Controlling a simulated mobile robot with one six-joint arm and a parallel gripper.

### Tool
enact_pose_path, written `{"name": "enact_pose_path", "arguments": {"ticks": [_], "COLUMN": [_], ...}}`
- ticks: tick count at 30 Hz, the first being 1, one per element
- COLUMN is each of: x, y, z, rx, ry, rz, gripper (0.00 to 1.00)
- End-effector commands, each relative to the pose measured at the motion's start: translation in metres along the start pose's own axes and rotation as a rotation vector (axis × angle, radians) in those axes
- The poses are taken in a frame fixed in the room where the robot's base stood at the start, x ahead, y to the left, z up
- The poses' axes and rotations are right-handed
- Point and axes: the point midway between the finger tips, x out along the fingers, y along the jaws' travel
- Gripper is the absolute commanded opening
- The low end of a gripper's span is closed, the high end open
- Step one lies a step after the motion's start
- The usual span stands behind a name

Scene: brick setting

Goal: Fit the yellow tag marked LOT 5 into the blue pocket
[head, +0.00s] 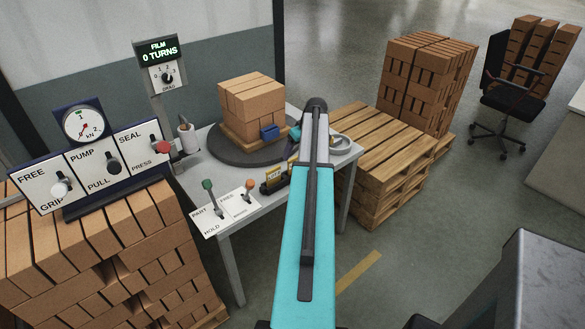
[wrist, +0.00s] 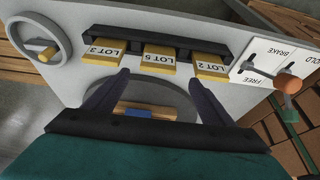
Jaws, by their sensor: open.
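The yellow tag marked LOT 5 (wrist: 159,62) stands in the middle of a black rack (wrist: 140,41) in the wrist view, between the yellow tags LOT 3 (wrist: 103,52) and LOT 2 (wrist: 210,68). The lettering is upside down there. My gripper (wrist: 159,79) is open and empty, its two dark fingers spread either side of LOT 5 in the picture, apparently short of it. The blue pocket (head: 269,132) is on the front of the brick load on the turntable in the head view.
The grey turntable (head: 218,152) carries the brick load (head: 250,95) on the table. Levers on white plates (head: 228,212) stand at the table's front. A lever panel (head: 95,165) is at left. Wooden pallets (head: 385,150) stand right of the table.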

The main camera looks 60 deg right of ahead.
Motion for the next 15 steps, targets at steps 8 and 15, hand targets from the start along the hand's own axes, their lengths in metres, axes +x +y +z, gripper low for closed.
{"name": "enact_pose_path", "arguments": {"ticks": [8, 15], "x": [0.018, 0.018], "y": [0.0, 0.0], "z": [0.0, 0.0], "rx": [0.0, 0.0], "ry": [0.0, 0.0], "rz": [0.0, 0.0], "gripper": [0.77, 0.77]}}
